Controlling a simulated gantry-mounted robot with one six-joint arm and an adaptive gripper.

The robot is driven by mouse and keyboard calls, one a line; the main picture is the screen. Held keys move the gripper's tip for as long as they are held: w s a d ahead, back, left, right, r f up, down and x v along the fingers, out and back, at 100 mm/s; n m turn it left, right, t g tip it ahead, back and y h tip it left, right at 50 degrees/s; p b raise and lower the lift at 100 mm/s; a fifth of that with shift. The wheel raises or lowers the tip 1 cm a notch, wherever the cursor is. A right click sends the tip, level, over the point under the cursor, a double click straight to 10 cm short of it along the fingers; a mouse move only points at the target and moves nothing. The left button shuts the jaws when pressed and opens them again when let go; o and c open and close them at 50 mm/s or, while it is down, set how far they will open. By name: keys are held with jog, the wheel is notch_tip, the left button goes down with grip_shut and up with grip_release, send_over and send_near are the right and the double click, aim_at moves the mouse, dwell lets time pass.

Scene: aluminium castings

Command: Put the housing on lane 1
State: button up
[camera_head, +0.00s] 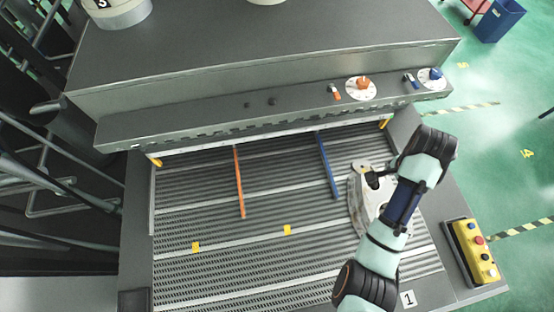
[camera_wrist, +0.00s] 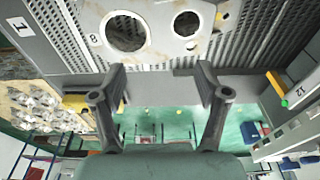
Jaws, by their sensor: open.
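The housing, a pale grey casting with round holes, shows in the head view (camera_head: 357,204) partly hidden behind my arm. It appears to lie on the slatted belt (camera_head: 285,265), right of the blue divider (camera_head: 327,166), on the side with the "1" label (camera_head: 408,298). In the wrist view the housing (camera_wrist: 158,38) fills the top middle, cut by the frame edge. My gripper (camera_wrist: 160,80) is open, with nothing between its fingers. The fingers point toward the housing's edge and look apart from it.
An orange divider (camera_head: 239,182) stands left of the blue one. The machine hood (camera_head: 260,60) with dials overhangs the belt's back. A yellow button box (camera_head: 472,252) sits on the right edge. The belt left of the blue divider is clear apart from small yellow markers (camera_head: 287,230).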

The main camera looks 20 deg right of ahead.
jog(key=w+a+r+n+t, duration=0.2)
jog(key=w+a+n, duration=0.2)
jog(key=a, duration=0.3)
jog(key=w+a+r+n+t+h, duration=0.1)
jog(key=w+a+r+n+t, duration=0.2)
jog(key=a, duration=0.5)
jog(key=w+a+r+n+t, duration=0.1)
jog(key=w+a+n+t, duration=0.1)
jog(key=w+a+n, duration=0.4)
jog(key=s+a+r+n+t+y, duration=0.1)
jog(key=s+a+r+n+t, duration=0.1)
jog(key=a+r, duration=0.3)
jog(key=s+a+r+n+t+y, duration=0.1)
jog(key=s+a+r+n+t, duration=0.2)
jog(key=a, duration=1)
notch_tip(320, 180, up, 2)
jog(key=shift+r+n+t+y, duration=0.15)
jog(key=shift+n+t+y, duration=0.25)
jog(key=shift+n+t, duration=0.15)
jog(key=shift+c, duration=0.2)
